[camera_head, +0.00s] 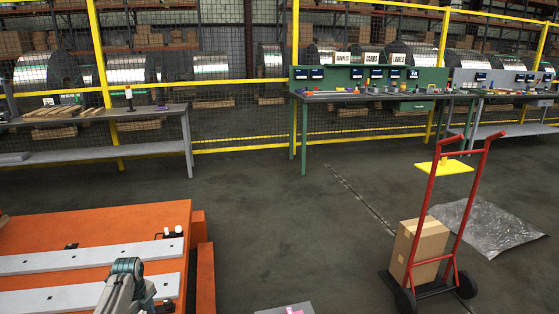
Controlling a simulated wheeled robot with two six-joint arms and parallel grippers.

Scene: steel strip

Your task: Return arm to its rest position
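Part of my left arm (126,285) comes in at the bottom left, a grey link with a rounded teal joint at its top. It stands in front of an orange platform (150,220) with pale metal strips (60,261) on it. I cannot make out gripper fingers on this arm. My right arm and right gripper do not show.
A red hand truck (468,215) with a cardboard box (420,246) stands at the right, near a crumpled plastic sheet (490,226). A green workbench (372,93) and a grey bench (95,152) stand before a yellow-framed mesh fence. The middle floor is clear.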

